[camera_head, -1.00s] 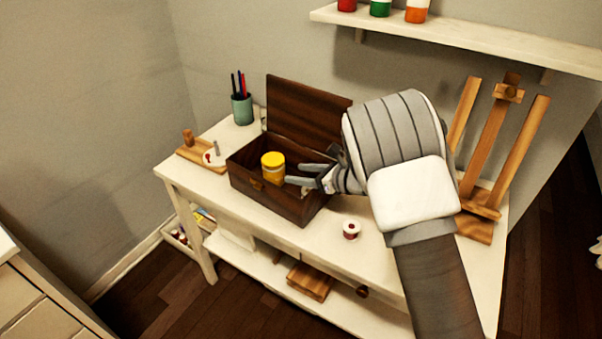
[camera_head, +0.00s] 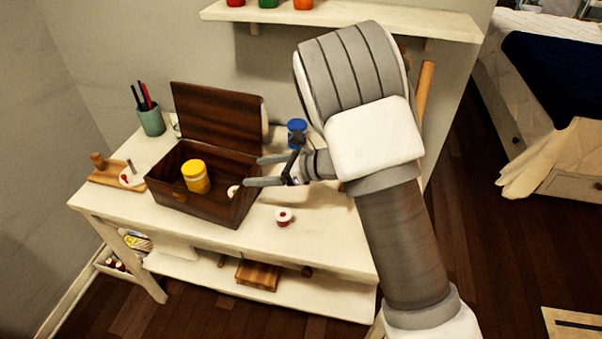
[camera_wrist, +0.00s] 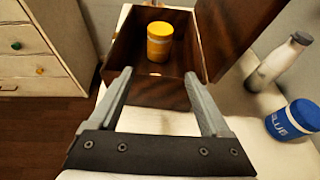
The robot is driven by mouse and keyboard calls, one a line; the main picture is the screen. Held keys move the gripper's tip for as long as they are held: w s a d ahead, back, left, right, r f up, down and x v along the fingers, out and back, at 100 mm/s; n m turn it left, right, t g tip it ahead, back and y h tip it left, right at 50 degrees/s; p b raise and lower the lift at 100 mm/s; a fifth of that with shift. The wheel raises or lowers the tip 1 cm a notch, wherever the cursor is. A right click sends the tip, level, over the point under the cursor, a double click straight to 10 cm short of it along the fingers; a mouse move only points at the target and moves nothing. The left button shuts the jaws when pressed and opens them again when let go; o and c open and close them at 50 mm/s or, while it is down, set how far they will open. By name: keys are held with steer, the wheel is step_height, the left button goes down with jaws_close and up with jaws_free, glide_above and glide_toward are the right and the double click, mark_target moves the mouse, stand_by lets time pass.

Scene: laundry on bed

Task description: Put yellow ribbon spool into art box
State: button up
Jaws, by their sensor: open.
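The art box (camera_head: 190,210) is a dark wooden box standing open on the white table, its lid (camera_head: 218,115) raised at the back. A yellow cylinder (camera_head: 196,176) with a paler band stands upright inside; it also shows in the wrist view (camera_wrist: 159,42). I cannot tell whether it is the ribbon spool or a jar. A small whitish round thing (camera_head: 233,190) shows inside the box near its right wall. My gripper (camera_head: 252,171) is open and empty at the box's right rim. In the wrist view its fingers (camera_wrist: 158,75) point toward the box, apart from the yellow cylinder.
A white-and-red spool (camera_head: 283,217) stands on the table, right of the box. A blue jar (camera_wrist: 292,120) and a grey-white bottle (camera_wrist: 280,62) stand behind and right. A pen cup (camera_head: 151,119) and wooden board (camera_head: 110,173) are left. A wall shelf (camera_head: 340,17) hangs above.

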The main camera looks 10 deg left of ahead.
steer(key=shift+r, duration=0.1)
steer(key=w+d+r+m+t+h, duration=0.45)
steer(key=d+r+m, duration=0.4)
steer(key=m, duration=0.25)
steer(key=w+d+r+m+t+h, duration=0.3)
steer(key=w+d+r+m+t, duration=0.15)
steer(key=d+r+m, duration=0.45)
steer(key=s+d+r+m+g+h, duration=0.1)
steer(key=s+d+r+m+h, duration=0.15)
steer(key=s+d+m, duration=0.6)
steer(key=s+d+r+m+h, duration=0.1)
steer(key=s+d+m+h, duration=0.4)
steer(key=m, duration=0.6)
steer(key=s+f+m+g+y, duration=0.1)
steer(key=s+f+m+g, duration=0.2)
steer(key=s+m, duration=0.9)
steer(key=s+g, duration=0.1)
steer(key=s, duration=0.6)
steer(key=shift+s+d+g+y, duration=0.2)
steer(key=shift+d+g+y, duration=0.1)
steer(key=shift+g+y, duration=0.1)
steer(key=shift+m, duration=0.25)
